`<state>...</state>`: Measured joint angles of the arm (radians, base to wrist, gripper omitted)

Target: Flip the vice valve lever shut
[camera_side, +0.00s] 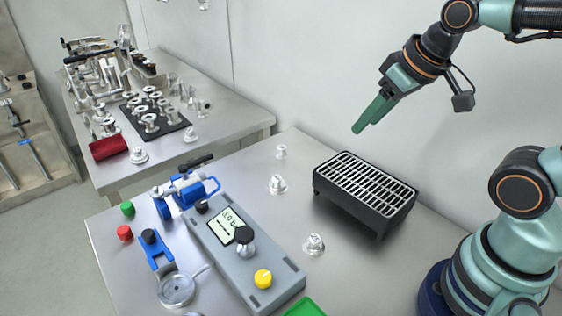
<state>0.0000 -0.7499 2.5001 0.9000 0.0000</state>
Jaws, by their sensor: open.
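A blue vice-like fitting (186,190) stands at the back left of the near table, against the far end of the grey console. A black lever (195,162) lies across its top, slanting up to the right. A blue bracket shows at its right side. I cannot tell from this view whether the lever's position is open or shut. My gripper (362,124) has green fingers pointing down and left. It hangs in the air above and behind the black grated box, well to the right of the lever and touching nothing. It is open and empty.
Small metal fittings (277,184) stand between. A second table (232,122) with more hardware is behind.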

